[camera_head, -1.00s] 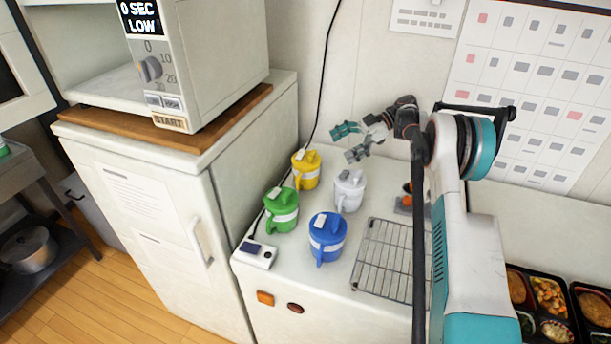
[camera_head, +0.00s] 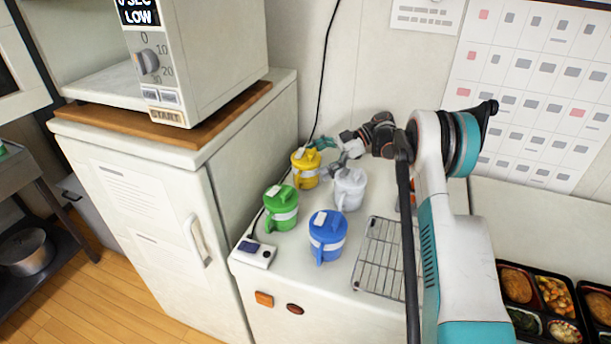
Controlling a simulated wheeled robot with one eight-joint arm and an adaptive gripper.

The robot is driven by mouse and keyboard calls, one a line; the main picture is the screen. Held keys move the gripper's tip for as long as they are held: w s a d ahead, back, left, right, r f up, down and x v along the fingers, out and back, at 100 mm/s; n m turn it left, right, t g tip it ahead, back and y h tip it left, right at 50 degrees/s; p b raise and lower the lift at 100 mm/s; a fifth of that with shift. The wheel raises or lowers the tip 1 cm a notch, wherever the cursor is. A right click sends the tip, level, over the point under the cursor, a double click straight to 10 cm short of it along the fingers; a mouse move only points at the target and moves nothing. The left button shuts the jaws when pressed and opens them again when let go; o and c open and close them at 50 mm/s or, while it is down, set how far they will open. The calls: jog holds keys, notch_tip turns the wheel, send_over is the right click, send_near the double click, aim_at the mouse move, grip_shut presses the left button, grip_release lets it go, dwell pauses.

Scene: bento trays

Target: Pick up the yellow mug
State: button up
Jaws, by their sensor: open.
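The yellow mug (camera_head: 305,170) stands upright at the back left of the white counter, with a lid and a pale band. My gripper (camera_head: 322,157) is open and low, just right of the yellow mug. One teal-tipped finger reaches behind the mug's upper right side and the other finger is in front of it, near the white mug. I cannot tell whether either finger touches the yellow mug.
The white mug (camera_head: 349,189) stands close to the right, just under my gripper. The green mug (camera_head: 281,208) and blue mug (camera_head: 327,236) are nearer the front. A wire rack (camera_head: 381,262) lies to the right. A black cord hangs behind, and the refrigerator (camera_head: 150,200) rises at left.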

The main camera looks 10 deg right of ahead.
aim_at(294, 173)
jog(key=b+x, duration=0.1)
jog(key=x, duration=0.3)
jog(key=shift+a, duration=0.2)
jog(key=c, duration=1.6)
jog(key=shift+r, duration=0.1)
jog(key=shift+r, duration=0.1)
